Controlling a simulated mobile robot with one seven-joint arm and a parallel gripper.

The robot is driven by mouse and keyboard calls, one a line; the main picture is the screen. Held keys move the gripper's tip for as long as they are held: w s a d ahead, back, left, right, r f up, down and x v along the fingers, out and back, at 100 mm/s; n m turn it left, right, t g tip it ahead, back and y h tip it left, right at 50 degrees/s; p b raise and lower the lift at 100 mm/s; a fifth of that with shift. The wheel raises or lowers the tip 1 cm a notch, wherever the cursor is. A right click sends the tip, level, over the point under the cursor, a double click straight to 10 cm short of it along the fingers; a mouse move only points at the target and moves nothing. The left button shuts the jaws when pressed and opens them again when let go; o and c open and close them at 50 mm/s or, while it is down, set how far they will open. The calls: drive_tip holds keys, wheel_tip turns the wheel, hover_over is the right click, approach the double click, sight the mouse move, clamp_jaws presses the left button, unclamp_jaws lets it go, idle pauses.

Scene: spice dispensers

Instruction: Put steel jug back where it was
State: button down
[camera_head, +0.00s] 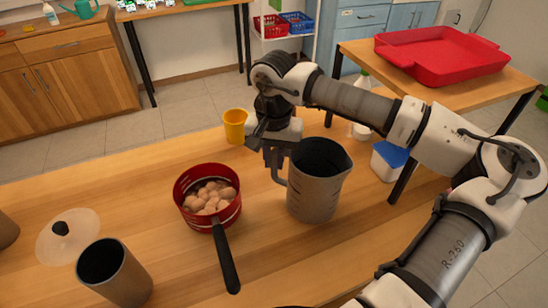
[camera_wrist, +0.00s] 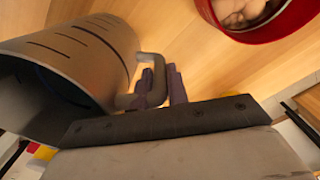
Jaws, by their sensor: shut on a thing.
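The steel jug (camera_head: 315,185) is a grey metal pitcher with a dark inside, on or just above the wooden table at the right of the head view. Whether its base touches the table I cannot tell. My gripper (camera_head: 276,160) is at the jug's left side, shut on its handle. In the wrist view the jug (camera_wrist: 85,55) fills the left side with level marks on its wall, and the dark fingers of my gripper (camera_wrist: 160,85) are at its handle (camera_wrist: 148,62).
A red pot (camera_head: 185,205) of round brownish items stands left of the jug, its black handle toward the front. A yellow cup (camera_head: 235,126) stands behind. A steel canister (camera_head: 125,275) and a lid (camera_head: 68,236) are at front left. A blue-lidded container (camera_head: 388,160) is right of the jug.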

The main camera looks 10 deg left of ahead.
drive_tip(key=shift+f, duration=0.35)
drive_tip(key=shift+f, duration=0.15)
drive_tip(key=c, duration=1.4)
unclamp_jaws()
drive_tip(key=shift+o, duration=0.2)
wheel_tip(320, 180, up, 12)
drive_tip(key=shift+r+b, duration=0.2)
drive_tip(key=shift+b, duration=0.4)
